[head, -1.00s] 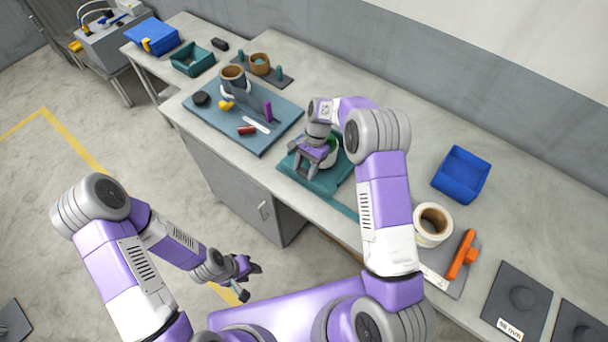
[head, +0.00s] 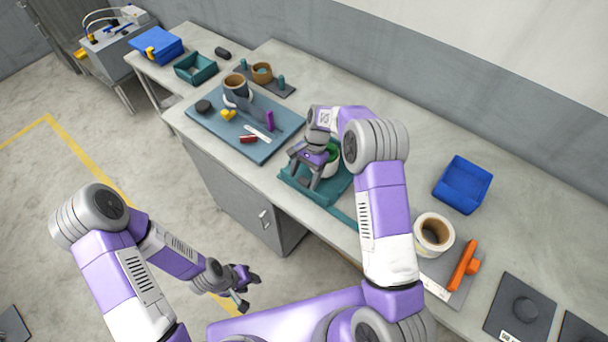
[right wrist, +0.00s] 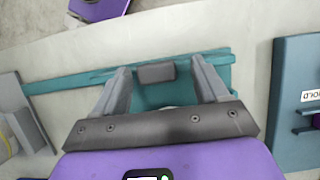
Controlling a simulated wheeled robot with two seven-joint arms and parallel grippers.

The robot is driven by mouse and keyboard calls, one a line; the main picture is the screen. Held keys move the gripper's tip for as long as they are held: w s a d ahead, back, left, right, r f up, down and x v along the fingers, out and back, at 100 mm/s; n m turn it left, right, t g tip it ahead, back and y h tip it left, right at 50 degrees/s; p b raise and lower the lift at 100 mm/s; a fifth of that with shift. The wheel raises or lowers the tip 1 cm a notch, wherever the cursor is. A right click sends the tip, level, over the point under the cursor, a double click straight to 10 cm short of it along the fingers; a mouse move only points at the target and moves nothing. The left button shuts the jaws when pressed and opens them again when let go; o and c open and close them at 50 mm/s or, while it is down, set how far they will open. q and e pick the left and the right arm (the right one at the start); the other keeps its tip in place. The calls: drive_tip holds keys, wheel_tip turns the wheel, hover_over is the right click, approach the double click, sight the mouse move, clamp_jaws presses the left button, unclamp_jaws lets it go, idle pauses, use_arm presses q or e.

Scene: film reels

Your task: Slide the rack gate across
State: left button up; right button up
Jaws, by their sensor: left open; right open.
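The teal rack (head: 338,189) stands on the bench near its front edge, with a white reel (head: 332,167), green inside, partly hidden behind my right gripper. In the right wrist view a long teal rail (right wrist: 60,84) runs along the rack's front, with a small dark grey block (right wrist: 157,73) that looks like the gate's grip. My right gripper (head: 307,184) is open over the rack's front. In the right wrist view its fingertips (right wrist: 160,70) are on either side of the grey block; contact is not clear. My left gripper (head: 247,290) is open and empty over the floor.
A blue-grey work mat (head: 215,125) with small tools and a reel lies left of the rack. Bench behind the rack is clear.

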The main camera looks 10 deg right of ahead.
drive_tip(key=v, duration=0.7)
drive_tip(key=shift+r, duration=0.15)
drive_tip(key=shift+d, duration=0.1)
